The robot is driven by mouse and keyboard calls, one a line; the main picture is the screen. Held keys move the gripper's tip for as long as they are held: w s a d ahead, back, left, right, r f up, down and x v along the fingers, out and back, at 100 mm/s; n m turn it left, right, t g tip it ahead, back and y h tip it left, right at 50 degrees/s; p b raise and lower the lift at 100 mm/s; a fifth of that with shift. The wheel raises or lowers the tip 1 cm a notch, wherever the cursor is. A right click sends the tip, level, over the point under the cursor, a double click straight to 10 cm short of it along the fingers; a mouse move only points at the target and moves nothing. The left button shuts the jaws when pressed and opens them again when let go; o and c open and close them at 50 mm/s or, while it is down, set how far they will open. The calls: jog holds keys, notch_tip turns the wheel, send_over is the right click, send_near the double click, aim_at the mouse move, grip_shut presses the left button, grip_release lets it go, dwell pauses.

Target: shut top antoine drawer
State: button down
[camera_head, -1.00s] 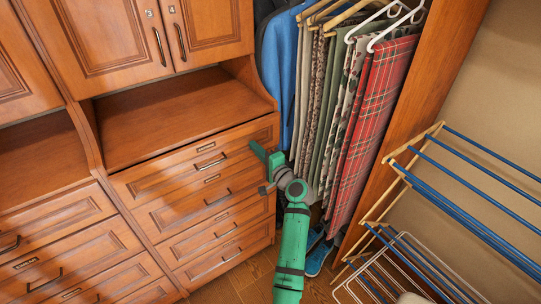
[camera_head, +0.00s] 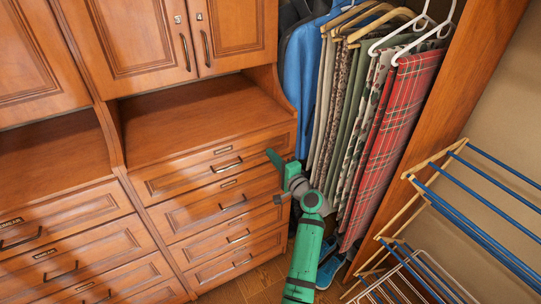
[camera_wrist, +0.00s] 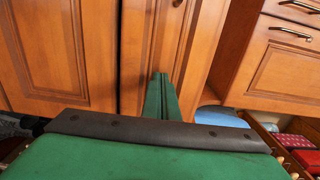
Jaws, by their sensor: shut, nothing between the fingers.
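The top drawer (camera_head: 190,172) of the right-hand wooden drawer stack has a dark bar handle. It sits just under the open shelf, and its front looks about level with the drawers below. My gripper (camera_head: 273,158) is at the right end of this drawer front, beside the hanging clothes; whether it touches the wood I cannot tell. In the wrist view my green fingers (camera_wrist: 158,95) are together and empty, with wooden cabinet doors (camera_wrist: 65,50) beyond them. The drawer's inside is not visible in the head view.
Trousers and a red plaid cloth (camera_head: 395,135) hang right of the stack. A drying rack (camera_head: 470,200) with blue bars stands at the right. Blue shoes (camera_head: 328,268) lie below the clothes. More drawers (camera_head: 65,225) are at the left.

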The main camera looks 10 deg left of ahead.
jog(key=v, duration=1.1)
jog(key=s+d+f+n+h, duration=0.15)
jog(key=s+f+h, duration=0.35)
jog(key=s+f, duration=0.7)
jog(key=s+d+f+m+h, duration=0.1)
jog(key=s+d+f+h, duration=0.25)
jog(key=s+f, duration=0.9)
jog(key=s+d+r+n+h, duration=0.1)
jog(key=s+r+n+h, duration=0.1)
jog(key=s, duration=0.7)
jog(key=s+r+n+h, duration=0.1)
jog(key=s+n, duration=0.1)
jog(key=s, duration=0.7)
jog(key=s+a+r+n+t, duration=0.1)
jog(key=s+r+n, duration=0.4)
jog(key=s+r, duration=0.5)
jog(key=shift+s+a+r+n, duration=0.35)
jog(key=shift+s+r, duration=0.05)
jog(key=shift+s, duration=0.5)
